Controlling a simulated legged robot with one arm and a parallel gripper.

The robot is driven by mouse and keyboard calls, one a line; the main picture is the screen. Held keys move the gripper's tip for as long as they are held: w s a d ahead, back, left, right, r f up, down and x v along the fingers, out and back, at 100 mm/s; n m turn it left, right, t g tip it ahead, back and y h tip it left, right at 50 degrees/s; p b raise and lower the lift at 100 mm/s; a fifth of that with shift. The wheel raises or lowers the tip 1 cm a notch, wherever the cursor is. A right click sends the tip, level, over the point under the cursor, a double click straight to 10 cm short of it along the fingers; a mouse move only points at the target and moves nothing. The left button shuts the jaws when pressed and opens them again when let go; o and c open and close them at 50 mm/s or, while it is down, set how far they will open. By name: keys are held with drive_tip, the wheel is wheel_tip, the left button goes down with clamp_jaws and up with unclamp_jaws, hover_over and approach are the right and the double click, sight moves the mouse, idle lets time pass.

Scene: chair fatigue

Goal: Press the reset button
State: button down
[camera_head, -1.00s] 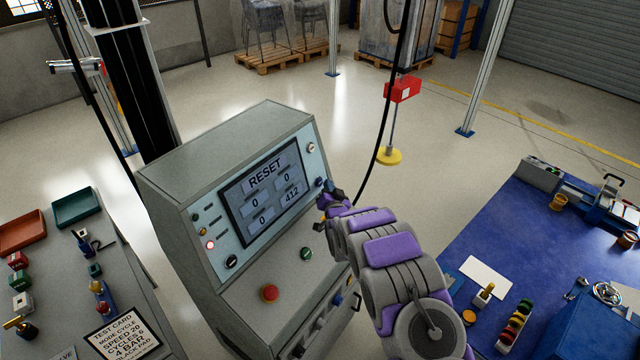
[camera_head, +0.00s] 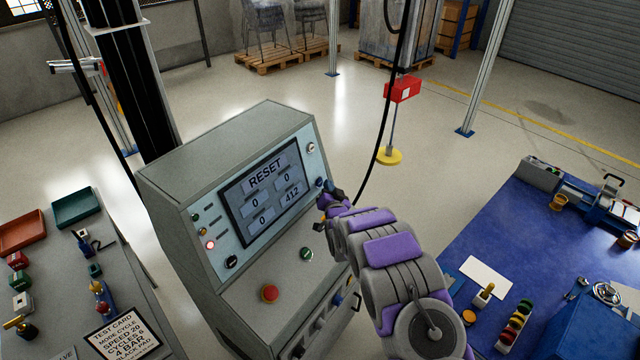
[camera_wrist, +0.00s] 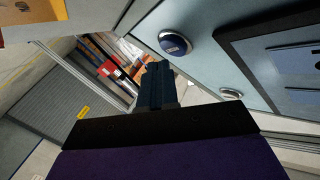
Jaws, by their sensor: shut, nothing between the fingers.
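The blue round button (camera_head: 319,183) sits at the right edge of the grey console's sloped panel, beside the screen (camera_head: 262,192). The screen reads RESET, with several values including 412. My gripper (camera_head: 326,194) is shut and empty, close to the panel's right edge. The head view does not clearly show contact.
The console also has a red mushroom button (camera_head: 270,293), a green button (camera_head: 306,254) and a lit red lamp (camera_head: 210,245). A black cable hangs just behind my gripper. A blue-topped bench (camera_head: 500,230) stands right, a grey bench (camera_head: 60,285) left.

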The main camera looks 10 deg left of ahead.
drive_tip(key=shift+a, duration=0.1)
idle(0.4)
drive_tip(key=shift+w+a, duration=0.15)
drive_tip(key=shift+a, duration=0.1)
drive_tip(key=shift+w+a+f, duration=0.1)
drive_tip(key=shift+w+a, duration=0.05)
drive_tip(key=shift+a, duration=0.15)
idle(0.9)
drive_tip(key=shift+s+d+p, duration=0.3)
drive_tip(key=shift+s+d, duration=0.05)
drive_tip(key=shift+d, duration=0.3)
drive_tip(key=shift+s+d+r+p, duration=0.25)
drive_tip(key=shift+s+d+r, duration=0.1)
drive_tip(key=shift+d, duration=0.4)
drive_tip(key=shift+s+d+r+p, duration=0.2)
drive_tip(key=shift+s+d, duration=0.15)
drive_tip(key=shift+d, duration=0.35)
drive_tip(key=shift+s+d+r+p, duration=0.25)
drive_tip(key=shift+s+d+r, duration=0.1)
drive_tip(key=shift+d, duration=0.4)
drive_tip(key=shift+f, duration=0.1)
